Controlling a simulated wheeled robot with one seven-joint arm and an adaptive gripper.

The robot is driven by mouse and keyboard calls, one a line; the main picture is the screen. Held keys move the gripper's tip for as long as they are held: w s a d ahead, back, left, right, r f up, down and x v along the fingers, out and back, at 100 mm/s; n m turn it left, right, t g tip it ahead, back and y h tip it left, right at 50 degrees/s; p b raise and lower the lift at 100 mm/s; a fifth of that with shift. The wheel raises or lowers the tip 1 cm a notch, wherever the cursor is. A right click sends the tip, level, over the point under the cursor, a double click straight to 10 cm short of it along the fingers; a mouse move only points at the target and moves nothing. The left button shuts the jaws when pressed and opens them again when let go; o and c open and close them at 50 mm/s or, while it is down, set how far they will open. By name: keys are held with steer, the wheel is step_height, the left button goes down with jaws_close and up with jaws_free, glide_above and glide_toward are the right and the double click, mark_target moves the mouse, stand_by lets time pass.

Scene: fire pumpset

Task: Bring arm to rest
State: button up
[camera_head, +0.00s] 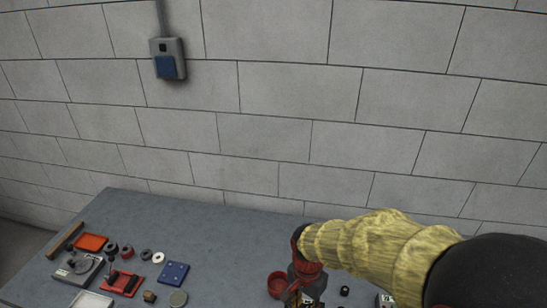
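My arm, in a yellow ribbed sleeve (375,245), reaches in from the lower right of the head view. Its wrist points down over the grey table. My gripper (302,299) is at the bottom edge of the view, below a red and grey wrist part. Its fingers are mostly cut off by the frame, so I cannot see whether they hold anything.
A red round container (278,284) stands just left of my gripper. A small black part (344,291) lies to its right. An orange tray (91,242), a blue plate (173,273) and several small parts lie at left. The table's middle (215,235) is clear. A block wall (280,90) with a switch box (168,59) stands behind.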

steer(key=s+d+r+n+t+b, duration=0.3)
steer(key=s+d+r+n+b, duration=0.1)
steer(key=r, duration=0.3)
steer(key=s+d+r+n+t+b, duration=0.3)
steer(key=s+d+r, duration=0.3)
steer(key=r, duration=0.2)
steer(key=shift+s+d+r+n+b, duration=0.2)
steer(key=shift+s+r+n+b, duration=0.15)
steer(key=shift+n, duration=0.25)
steer(key=shift+s, duration=0.1)
